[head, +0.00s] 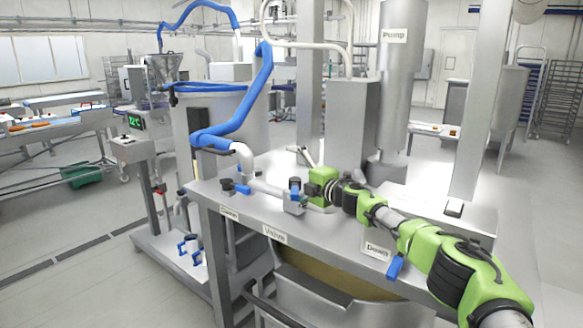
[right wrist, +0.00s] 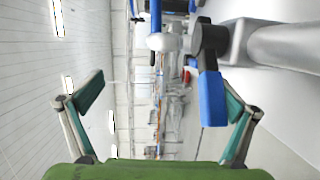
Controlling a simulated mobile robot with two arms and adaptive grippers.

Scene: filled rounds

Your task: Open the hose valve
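A small valve with a blue lever (head: 295,189) stands on the steel bench near its front edge, just left of my right gripper (head: 309,190). In the right wrist view, a blue lever (right wrist: 211,97) on a dark hub and grey body appears ahead, nearer the right finger. A second blue-lever valve (head: 241,188) sits further left, near the foot of the blue hose (head: 250,103). My left gripper is not in view.
The bench (head: 345,222) carries several label plates on its front edge. Another blue handle (head: 395,267) hangs at the front right. A tall pump cylinder (head: 401,85) and steel posts stand behind. Open floor lies at the left.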

